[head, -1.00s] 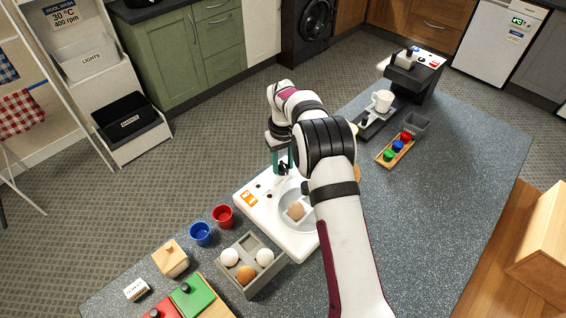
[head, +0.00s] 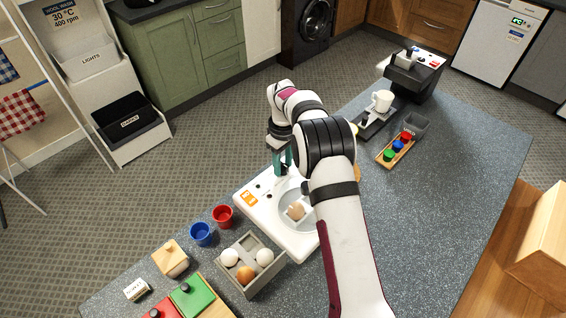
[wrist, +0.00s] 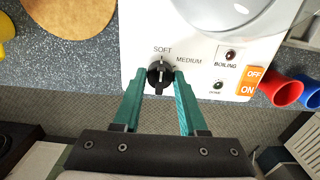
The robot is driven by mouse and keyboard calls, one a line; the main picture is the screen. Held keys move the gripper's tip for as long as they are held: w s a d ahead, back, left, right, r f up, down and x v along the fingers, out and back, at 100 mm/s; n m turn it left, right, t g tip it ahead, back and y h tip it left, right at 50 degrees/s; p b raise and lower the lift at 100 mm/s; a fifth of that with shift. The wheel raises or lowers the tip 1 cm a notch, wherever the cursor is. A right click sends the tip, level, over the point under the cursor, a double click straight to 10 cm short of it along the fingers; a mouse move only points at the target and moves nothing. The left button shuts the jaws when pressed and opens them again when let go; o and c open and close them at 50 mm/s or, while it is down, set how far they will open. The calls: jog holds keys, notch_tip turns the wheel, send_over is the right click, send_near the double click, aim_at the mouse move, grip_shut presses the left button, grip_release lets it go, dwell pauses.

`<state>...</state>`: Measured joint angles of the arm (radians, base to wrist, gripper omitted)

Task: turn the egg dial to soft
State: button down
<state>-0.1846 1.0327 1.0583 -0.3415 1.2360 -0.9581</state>
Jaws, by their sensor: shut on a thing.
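The egg dial (wrist: 159,76) is a black knob on the white panel of the egg cooker (head: 266,213). In the wrist view, SOFT is printed just above the knob and MEDIUM to its upper right. A pale mark on the knob points up, roughly at SOFT. My gripper (wrist: 159,73) has one teal finger on each side of the knob and is shut on it. A brown egg (head: 296,211) sits in the cooker's round basin.
The orange OFF/ON switch (wrist: 252,80) and the BOILING lamp (wrist: 231,54) are right of the dial in the wrist view. Red (head: 223,216) and blue (head: 200,234) cups and a grey egg tray (head: 247,241) stand left of the cooker. The right countertop is largely clear.

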aim_at(283, 164)
jog(key=shift+c, duration=2.2)
grip_release()
notch_tip(283, 164, up, 16)
jog(key=shift+f, duration=0.1)
